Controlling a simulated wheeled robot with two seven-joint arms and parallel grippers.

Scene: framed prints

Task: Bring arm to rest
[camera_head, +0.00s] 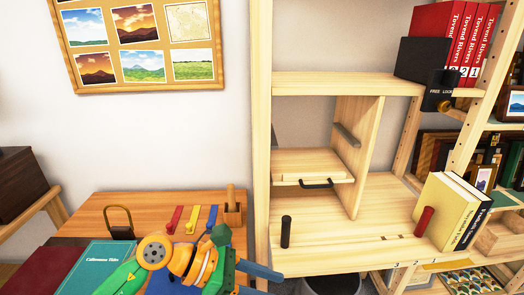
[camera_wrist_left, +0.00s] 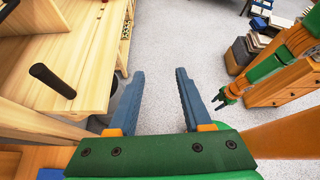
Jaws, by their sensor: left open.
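My left arm reaches in from the left over the small wooden table in the head view. My left gripper (camera_head: 276,284) is at the bottom centre, in front of the shelf's lower left corner. The left wrist view shows its two blue fingers spread apart, with only grey floor between them, so the left gripper (camera_wrist_left: 160,74) is open and empty. At the right of that view is my orange and green right arm (camera_wrist_left: 285,60). My right gripper (camera_wrist_left: 222,99) is small there, and its jaw gap is unclear. It does not show in the head view.
The pale wooden shelf (camera_head: 262,130) stands right of the table (camera_head: 90,205), with a black peg (camera_head: 286,231) on its board near my left gripper. The table holds a teal book (camera_head: 85,268) and several coloured tools. Open floor (camera_wrist_left: 165,35) lies beyond my fingers.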

